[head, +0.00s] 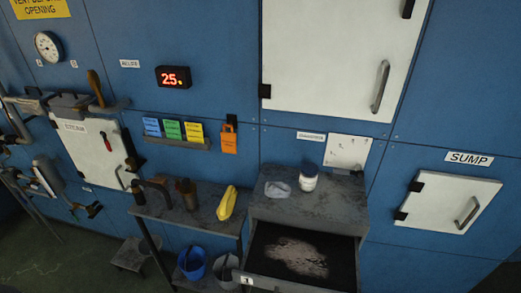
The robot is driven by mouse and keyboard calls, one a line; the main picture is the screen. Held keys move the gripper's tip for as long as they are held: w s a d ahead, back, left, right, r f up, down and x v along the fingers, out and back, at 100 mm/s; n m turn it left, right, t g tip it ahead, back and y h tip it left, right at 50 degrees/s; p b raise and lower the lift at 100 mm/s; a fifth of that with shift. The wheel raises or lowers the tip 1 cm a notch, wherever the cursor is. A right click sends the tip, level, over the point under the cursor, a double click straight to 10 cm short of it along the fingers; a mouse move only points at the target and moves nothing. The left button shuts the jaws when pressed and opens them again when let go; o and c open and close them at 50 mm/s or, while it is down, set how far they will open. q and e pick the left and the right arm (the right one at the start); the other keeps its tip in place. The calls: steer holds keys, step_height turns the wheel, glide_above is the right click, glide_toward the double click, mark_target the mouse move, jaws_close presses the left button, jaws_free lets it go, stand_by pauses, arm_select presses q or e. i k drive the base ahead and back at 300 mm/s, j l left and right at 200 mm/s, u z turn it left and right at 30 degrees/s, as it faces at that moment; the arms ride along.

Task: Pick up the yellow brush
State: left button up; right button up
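A yellow, elongated object (227,202), which I take for the yellow brush, stands tilted near the right end of a grey shelf (205,222). Its bristles cannot be made out. My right gripper is not in view.
Dark brown items (187,193) stand left of the yellow object. An open drawer (300,256) with pale powder juts out at right, below a cabinet top holding a white jar (308,178) and a grey cloth (277,189). Blue bucket (192,262) and grey bucket (226,268) sit below.

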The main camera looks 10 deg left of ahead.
mark_target(225, 211)
steer(key=i+j+z, duration=0.4)
steer(key=j, duration=0.2)
steer(key=i+j+z, duration=0.1)
steer(key=j+z, duration=0.3)
steer(key=j, duration=0.25)
steer(key=i+j+z, duration=0.1)
steer(key=j+z, duration=0.3)
steer(key=j, duration=0.3)
steer(key=j+z, duration=0.4)
steer(key=j, duration=0.35)
